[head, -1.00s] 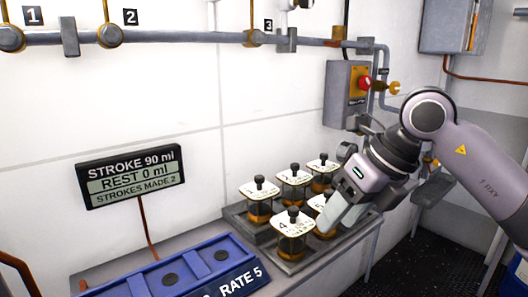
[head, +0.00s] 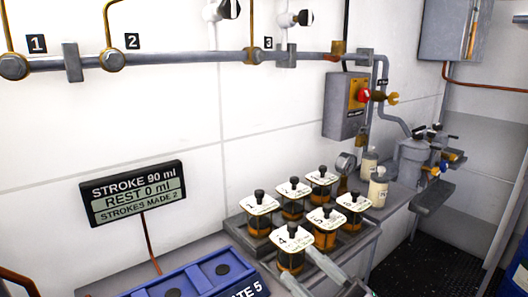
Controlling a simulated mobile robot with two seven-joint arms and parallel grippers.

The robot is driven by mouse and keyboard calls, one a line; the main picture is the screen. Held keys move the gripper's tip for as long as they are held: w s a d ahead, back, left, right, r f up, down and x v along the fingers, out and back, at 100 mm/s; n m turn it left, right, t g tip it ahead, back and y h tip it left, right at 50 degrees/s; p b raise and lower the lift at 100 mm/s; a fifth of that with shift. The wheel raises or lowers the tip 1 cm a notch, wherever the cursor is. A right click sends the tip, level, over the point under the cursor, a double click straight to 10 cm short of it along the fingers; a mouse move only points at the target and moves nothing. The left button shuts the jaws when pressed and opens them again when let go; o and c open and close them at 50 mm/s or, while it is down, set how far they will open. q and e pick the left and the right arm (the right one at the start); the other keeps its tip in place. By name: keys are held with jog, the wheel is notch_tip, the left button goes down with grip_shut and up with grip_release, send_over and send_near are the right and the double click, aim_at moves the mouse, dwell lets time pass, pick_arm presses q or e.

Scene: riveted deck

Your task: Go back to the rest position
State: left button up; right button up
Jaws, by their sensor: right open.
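My right gripper (head: 303,268) shows at the bottom edge, only its two pale fingers in view. The fingers are apart, with nothing held between them. Their tips are close to the front jar marked 4 (head: 291,262); I cannot tell whether they touch it. The jar stands upright with its white lid and black knob, among several similar amber jars in a grey tray (head: 364,240). The rest of the right arm is out of view. My left gripper is not in view.
A display (head: 132,193) reads stroke 90 ml, rest 0 ml, strokes made 2. A blue unit (head: 240,284) lies at bottom left. Small bottles (head: 378,187) and a grey metal vessel (head: 411,160) stand behind the tray. A switch box (head: 345,103) and pipe (head: 190,59) are on the wall.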

jog(key=s+d+f+m+t+h+p, duration=0.1)
jog(key=s+d+f+m+h, duration=0.1)
jog(key=d+f+m+h, duration=0.4)
jog(key=s+d+f+m+t+h, duration=0.1)
jog(key=d+f+m+h, duration=0.2)
jog(key=f+m+h, duration=0.55)
jog(key=s+d+f+m+g+h, duration=0.1)
jog(key=s+d+f+m+g, duration=0.1)
jog(key=s+f, duration=0.4)
jog(key=s+d+f+m+g+h+p, duration=0.1)
jog(key=s+f+g, duration=0.3)
jog(key=f, duration=0.5)
jog(key=s+d+m, duration=0.1)
jog(key=s, duration=0.1)
jog(key=shift+s, duration=0.4)
jog(key=shift+d+m, duration=0.1)
jog(key=shift+m, duration=0.15)
